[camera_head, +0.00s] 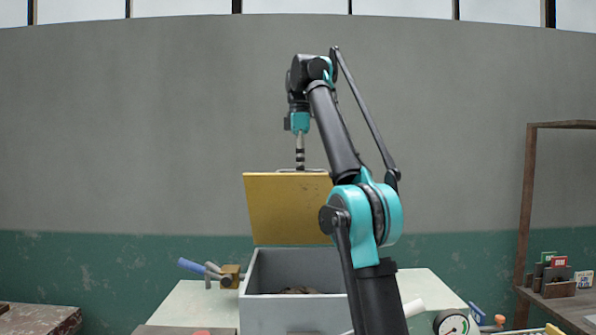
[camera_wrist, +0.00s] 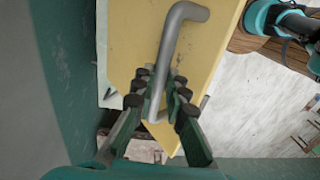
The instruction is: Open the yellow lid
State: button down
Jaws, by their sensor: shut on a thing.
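The yellow lid (camera_head: 283,208) stands raised, close to upright, at the back of a grey box (camera_head: 285,318). Its face also fills much of the wrist view (camera_wrist: 128,38). A grey metal bar handle (camera_wrist: 182,14) is on the lid; in the head view it shows at the lid's top edge. My gripper (camera_head: 300,164) is above that edge, pointing down. In the wrist view its fingers (camera_wrist: 160,84) are closed around the handle bar. The box is open at the top, and some brown matter (camera_head: 298,290) lies inside. My arm hides the lid's right edge and the box's right side.
A blue-handled tool (camera_head: 195,267) and a brass-coloured block (camera_head: 230,276) are left of the box on a pale tabletop (camera_head: 185,304). A round gauge (camera_head: 452,323) is at the right. A wooden shelf (camera_head: 529,200) with small boxes stands far right. A grey wall is behind.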

jog(key=shift+w+f, duration=0.1)
jog(key=shift+w, duration=0.1)
jog(key=c, duration=1.8)
grip_release()
jog(key=shift+w+a+f, duration=0.1)
jog(key=shift+w, duration=0.05)
jog(key=shift+o, duration=1.3)
jog(key=shift+s, duration=0.2)
